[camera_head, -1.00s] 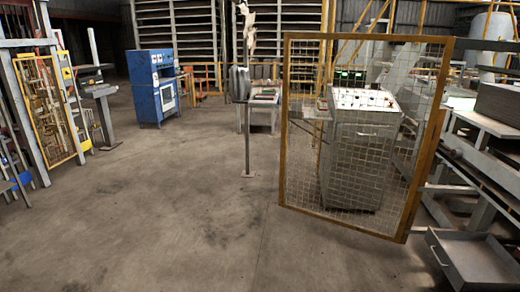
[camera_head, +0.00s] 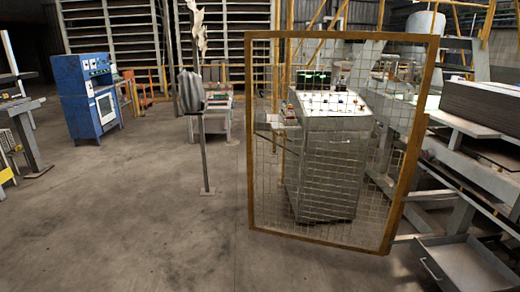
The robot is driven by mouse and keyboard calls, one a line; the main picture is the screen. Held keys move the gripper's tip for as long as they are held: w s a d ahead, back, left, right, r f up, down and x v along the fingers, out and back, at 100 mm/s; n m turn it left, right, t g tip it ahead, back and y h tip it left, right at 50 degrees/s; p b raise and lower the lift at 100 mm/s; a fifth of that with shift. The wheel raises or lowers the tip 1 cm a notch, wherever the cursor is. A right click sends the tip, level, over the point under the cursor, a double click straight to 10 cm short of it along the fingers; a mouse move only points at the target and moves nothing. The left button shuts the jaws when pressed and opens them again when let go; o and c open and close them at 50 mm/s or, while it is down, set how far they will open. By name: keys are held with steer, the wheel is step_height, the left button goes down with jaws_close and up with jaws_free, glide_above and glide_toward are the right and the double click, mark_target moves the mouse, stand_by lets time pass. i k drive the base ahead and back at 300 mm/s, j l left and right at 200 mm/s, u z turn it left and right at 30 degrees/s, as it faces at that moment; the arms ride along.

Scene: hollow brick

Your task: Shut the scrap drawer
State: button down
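The scrap drawer (camera_head: 462,262) is a grey open tray at the lower right, close to the floor under the machine frame. It is pulled out and its inside shows empty. Its handle (camera_head: 431,268) is on the front face, toward the left. The right end of the drawer is cut off by the picture edge. My gripper is not in view.
A yellow-framed mesh gate (camera_head: 248,150) stands left of the drawer, in front of a grey control cabinet (camera_head: 325,165). A thin post (camera_head: 205,155) on a small foot stands farther left. A blue machine (camera_head: 85,95) is at the back left. Open floor (camera_head: 130,230) fills the lower left.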

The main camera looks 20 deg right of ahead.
mark_target(457, 263)
steer(key=i+l+z, duration=0.1)
steer(key=i+z, duration=0.25)
steer(key=i, duration=0.15)
steer(key=i+z, duration=0.35)
steer(key=i, duration=0.15)
steer(key=i+j+z, duration=0.3)
steer(key=i, duration=0.2)
steer(key=i+l+z, duration=0.1)
steer(key=i+l, duration=0.2)
steer(key=i+l+z, duration=0.1)
steer(key=i+l, duration=0.15)
steer(key=i, duration=0.25)
steer(key=i+l+z, duration=0.1)
steer(key=i+l, duration=0.15)
steer(key=i, duration=0.15)
steer(key=i+l, duration=0.15)
steer(key=l, duration=0.2)
steer(key=i+l, duration=0.15)
steer(key=l, duration=0.2)
steer(key=i+l+u, duration=0.1)
steer(key=l, duration=0.3)
steer(key=i+l, duration=0.15)
steer(key=l, duration=0.2)
